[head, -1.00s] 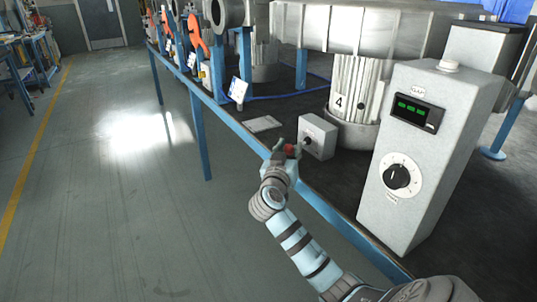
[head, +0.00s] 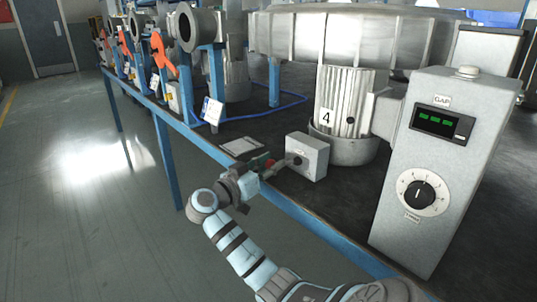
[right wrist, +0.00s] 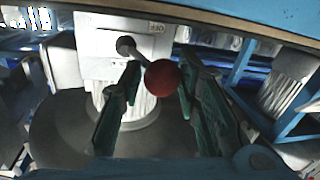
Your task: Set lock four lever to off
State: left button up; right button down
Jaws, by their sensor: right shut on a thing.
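The lock four lever is a short arm with a red knob on the front of a small grey box (head: 307,157), at the foot of the motor marked 4 (head: 330,112). My right gripper (head: 264,170) is at the bench's front edge, shut on the lever's red knob (head: 270,163). In the right wrist view the red knob (right wrist: 163,78) lies between the two dark green fingers, with the lever arm (right wrist: 140,57) running up-left to its pivot on the pale box (right wrist: 100,35). My left gripper is not in view.
A tall grey control box (head: 440,165) with a green display and black dial stands right of the lever box. A flat plate (head: 241,146) and a white card (head: 212,111) are to the left. Orange levers (head: 162,55) stand farther along. The floor in front is clear.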

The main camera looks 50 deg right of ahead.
jog(key=shift+w+d+r, duration=0.1)
jog(key=shift+r, duration=0.25)
jog(key=c, duration=1.5)
grip_release()
jog(key=shift+o, duration=1.1)
jog(key=shift+d+f, duration=0.2)
jog(key=shift+f, duration=0.15)
jog(key=shift+a, duration=0.45)
jog(key=a, duration=1.1)
jog(key=shift+w, duration=0.45)
jog(key=shift+a, duration=0.1)
